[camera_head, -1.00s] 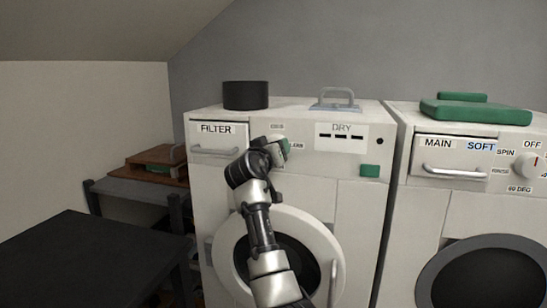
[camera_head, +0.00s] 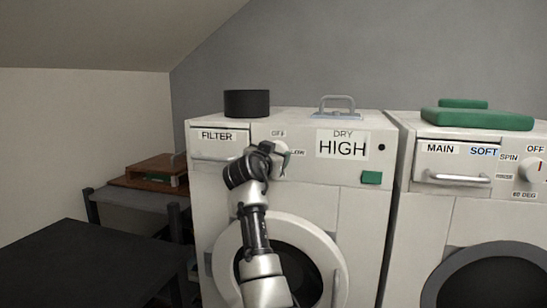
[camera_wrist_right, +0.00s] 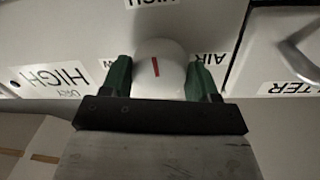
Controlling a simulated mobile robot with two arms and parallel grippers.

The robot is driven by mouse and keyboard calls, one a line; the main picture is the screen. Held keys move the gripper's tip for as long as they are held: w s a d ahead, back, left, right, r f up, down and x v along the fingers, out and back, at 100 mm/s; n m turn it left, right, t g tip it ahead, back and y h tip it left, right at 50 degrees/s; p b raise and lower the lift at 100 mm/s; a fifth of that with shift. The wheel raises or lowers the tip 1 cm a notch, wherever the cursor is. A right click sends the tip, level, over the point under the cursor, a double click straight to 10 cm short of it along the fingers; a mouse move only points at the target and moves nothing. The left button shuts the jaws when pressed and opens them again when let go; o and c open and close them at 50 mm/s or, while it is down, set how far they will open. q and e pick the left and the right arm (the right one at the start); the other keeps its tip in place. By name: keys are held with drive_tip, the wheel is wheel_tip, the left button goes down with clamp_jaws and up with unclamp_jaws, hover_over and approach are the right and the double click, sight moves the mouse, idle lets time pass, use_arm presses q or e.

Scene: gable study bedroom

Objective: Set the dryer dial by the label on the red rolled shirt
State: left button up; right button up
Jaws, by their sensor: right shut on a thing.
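The dryer (camera_head: 315,200) stands ahead of me with its door closed. Its white dial (camera_wrist_right: 160,85) sits between the green fingers of my right gripper (camera_wrist_right: 160,80), which is shut on it. The dial's red mark runs nearly straight toward the HIGH label (camera_wrist_right: 152,3) in the wrist view. The LOW and AIR labels flank the dial, LOW partly covered by a finger. The dryer display (camera_head: 342,145) reads DRY HIGH. In the head view my right gripper (camera_head: 278,158) hides most of the dial. The red rolled shirt and my left gripper are not in view.
A black cylinder (camera_head: 246,103) and a grey-handled item (camera_head: 337,108) stand on the dryer. A dark table (camera_head: 85,260) and a shelf with a wooden box (camera_head: 150,172) are at left.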

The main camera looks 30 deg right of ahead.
idle(0.3)
drive_tip(key=o, duration=0.9)
drive_tip(key=v, duration=1)
drive_tip(key=shift+s+a, duration=0.2)
drive_tip(key=shift+a, duration=0.15)
